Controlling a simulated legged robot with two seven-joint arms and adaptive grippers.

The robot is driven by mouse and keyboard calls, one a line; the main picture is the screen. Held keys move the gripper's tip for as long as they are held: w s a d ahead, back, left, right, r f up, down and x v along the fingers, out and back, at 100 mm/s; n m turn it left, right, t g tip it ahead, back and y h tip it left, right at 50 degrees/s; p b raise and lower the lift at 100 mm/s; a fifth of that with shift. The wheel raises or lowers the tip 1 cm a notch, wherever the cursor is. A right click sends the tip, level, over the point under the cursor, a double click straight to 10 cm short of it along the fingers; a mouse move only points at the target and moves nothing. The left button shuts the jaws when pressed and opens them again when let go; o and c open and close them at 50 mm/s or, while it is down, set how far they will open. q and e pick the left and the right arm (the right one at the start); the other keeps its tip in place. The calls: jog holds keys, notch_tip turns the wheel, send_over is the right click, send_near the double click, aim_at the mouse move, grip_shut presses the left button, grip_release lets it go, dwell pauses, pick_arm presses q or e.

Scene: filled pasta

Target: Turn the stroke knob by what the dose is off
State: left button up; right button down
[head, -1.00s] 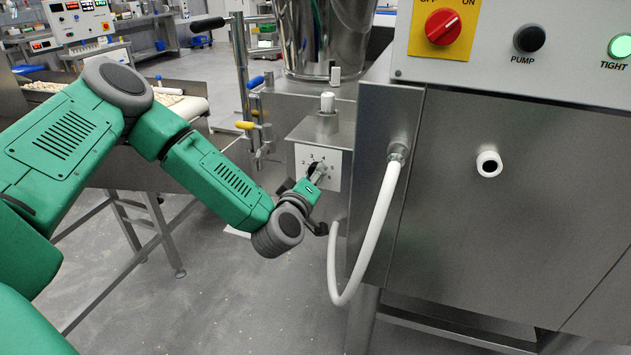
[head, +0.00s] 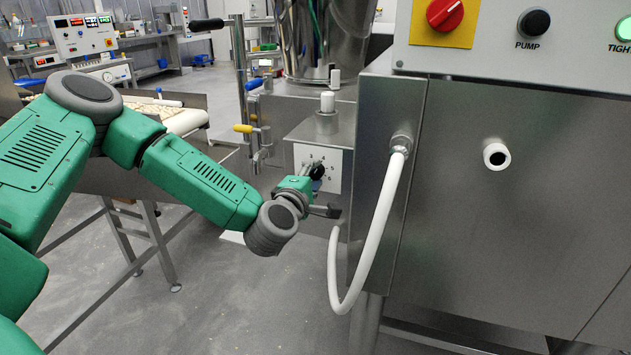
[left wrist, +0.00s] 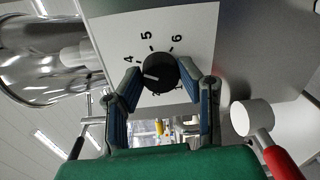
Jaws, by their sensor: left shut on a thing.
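The stroke knob (head: 317,172) is a round black knob on a white number plate (head: 331,178), on the front of a steel box. In the left wrist view the knob (left wrist: 163,72) has a short white mark pointing to the picture's left, near the 4. The figures 4, 5 and 6 show on the plate (left wrist: 190,25); lower figures are partly hidden by the knob and fingers. My left gripper (left wrist: 166,88) is shut on the knob, with one finger at each side. In the head view the left gripper (head: 305,186) is at the plate, partly hiding it. My right gripper is not in view.
A white hose (head: 378,235) loops down right of the plate, beside a steel panel. Yellow and blue handled valves (head: 244,128) stand left of the box. A red handle (left wrist: 283,162) with a white cylinder is close to the right finger in the wrist view.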

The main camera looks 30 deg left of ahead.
pick_arm(q)
jog(key=shift+a+f+n, duration=0.15)
jog(key=shift+a+n, duration=0.05)
jog(key=shift+n, duration=0.1)
jog(key=o, duration=1)
jog(key=shift+o, duration=0.7)
jog(key=shift+a, duration=0.15)
jog(key=v, duration=1.2)
jog(key=shift+f, duration=0.15)
